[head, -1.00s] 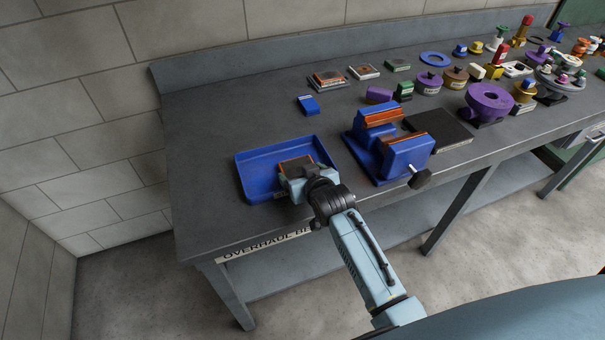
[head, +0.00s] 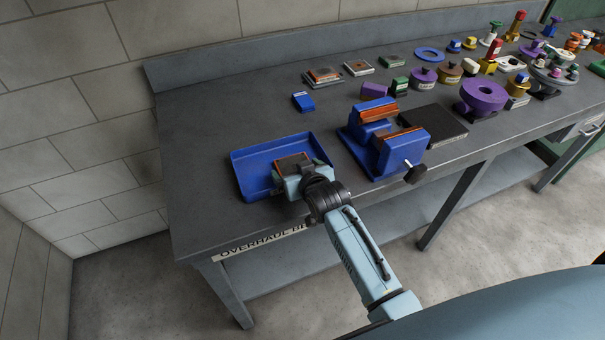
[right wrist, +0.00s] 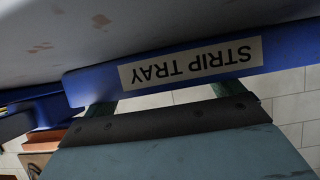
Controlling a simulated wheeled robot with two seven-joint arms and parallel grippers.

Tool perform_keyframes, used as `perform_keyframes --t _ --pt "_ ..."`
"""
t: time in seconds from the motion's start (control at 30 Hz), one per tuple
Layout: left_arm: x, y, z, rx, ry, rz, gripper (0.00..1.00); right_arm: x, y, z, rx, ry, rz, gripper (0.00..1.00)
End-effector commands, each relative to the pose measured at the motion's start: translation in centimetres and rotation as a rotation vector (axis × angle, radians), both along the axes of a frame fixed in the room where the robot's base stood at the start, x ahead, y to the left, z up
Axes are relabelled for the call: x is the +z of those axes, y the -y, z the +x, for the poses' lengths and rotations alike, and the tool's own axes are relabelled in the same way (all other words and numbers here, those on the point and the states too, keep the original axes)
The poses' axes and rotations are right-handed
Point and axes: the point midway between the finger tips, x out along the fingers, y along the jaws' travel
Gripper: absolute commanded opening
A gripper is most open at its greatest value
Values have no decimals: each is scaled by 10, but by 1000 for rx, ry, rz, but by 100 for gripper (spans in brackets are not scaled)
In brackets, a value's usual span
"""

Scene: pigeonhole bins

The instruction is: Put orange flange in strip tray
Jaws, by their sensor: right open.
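The strip tray (head: 249,174) is a shallow blue tray near the bench's left front corner. Its label reads upside down in the right wrist view (right wrist: 190,62). My right gripper (head: 292,163) is over the tray's right part, and its fingertips pass behind the labelled wall. It is open; its two fingers (right wrist: 165,98) stand apart, and I see nothing held. A dark square piece with orange edges (head: 295,159) shows at the gripper's far end; I cannot tell what it is. Small orange pieces (head: 573,42) stand at the far right; I cannot tell whether one is the orange flange.
A blue vise (head: 400,152) with orange jaws stands right of the tray, beside a dark plate (head: 435,127). A small blue block (head: 303,102) lies behind the tray. Purple, yellow and green parts crowd the bench's right side. The bench's left back is clear.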

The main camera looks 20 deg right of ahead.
Motion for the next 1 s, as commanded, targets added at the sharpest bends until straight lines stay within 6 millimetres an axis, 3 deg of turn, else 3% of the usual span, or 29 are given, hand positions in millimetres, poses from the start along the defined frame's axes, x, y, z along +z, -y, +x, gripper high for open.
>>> perform_keyframes --t 0.03,0.13,0.6,0.8,1.0 --pt "2 0 0 0 0 0 36 -8 1 -7 -3 -33 0 100" --pt "6 0 0 0 0 0 36 -1 2 -15 -3 -35 0 100" --pt "19 0 0 0 0 0 36 47 2 -88 0 -21 -2 100" --pt "21 0 0 0 1 0 36 57 3 -106 -1 -19 -2 100" --pt "21 0 0 0 1 0 36 59 3 -109 -1 -18 -3 100"
